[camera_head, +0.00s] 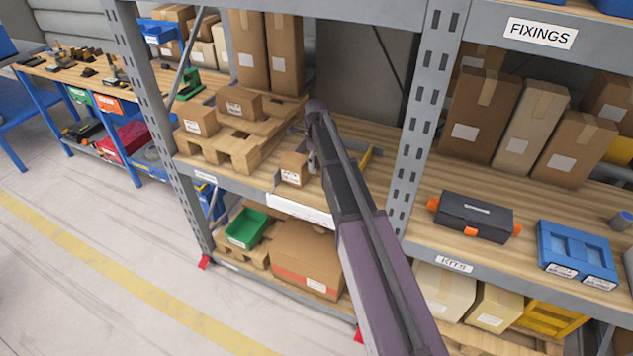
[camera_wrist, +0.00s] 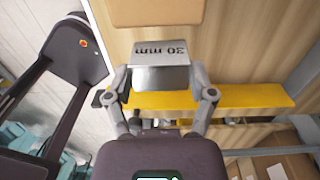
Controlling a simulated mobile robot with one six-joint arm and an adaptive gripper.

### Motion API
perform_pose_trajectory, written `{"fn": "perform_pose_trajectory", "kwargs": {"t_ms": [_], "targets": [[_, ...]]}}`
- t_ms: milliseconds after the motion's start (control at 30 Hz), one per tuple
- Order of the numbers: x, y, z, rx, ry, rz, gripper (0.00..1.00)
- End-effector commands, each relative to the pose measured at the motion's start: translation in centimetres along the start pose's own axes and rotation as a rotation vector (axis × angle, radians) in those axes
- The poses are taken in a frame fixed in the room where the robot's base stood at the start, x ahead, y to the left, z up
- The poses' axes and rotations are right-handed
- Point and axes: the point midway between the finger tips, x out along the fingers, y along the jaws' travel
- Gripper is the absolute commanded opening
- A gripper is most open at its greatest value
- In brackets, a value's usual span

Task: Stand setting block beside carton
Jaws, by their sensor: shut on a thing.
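The setting block (camera_wrist: 160,52) is a grey metal block marked "30 mm" in the wrist view. My gripper (camera_wrist: 161,82) is shut on it, with one finger on each side. The carton, a brown box (camera_wrist: 157,12), is at the top of the wrist view, just beyond the block. In the head view, a small labelled carton (camera_head: 293,168) stands on the middle shelf, left of my gripper (camera_head: 312,160). The block is mostly hidden there by my arm. I cannot tell whether the block touches the shelf.
A pallet (camera_head: 225,150) with boxes is to the left. A grey rack upright (camera_head: 418,130) stands right of my arm.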

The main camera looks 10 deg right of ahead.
Motion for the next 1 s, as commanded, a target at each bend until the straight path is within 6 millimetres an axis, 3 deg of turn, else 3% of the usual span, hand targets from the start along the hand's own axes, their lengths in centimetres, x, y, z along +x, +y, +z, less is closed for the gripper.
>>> {"fn": "perform_pose_trajectory", "kwargs": {"t_ms": [100, 400, 1000], "targets": [[1.7, -0.1, 0.0, 0.000, 0.000, 0.000, 0.10], [3.8, -0.1, -0.1, 0.001, 0.000, 0.000, 0.10], [4.3, -0.2, -0.1, 0.002, 0.000, 0.000, 0.10]]}}
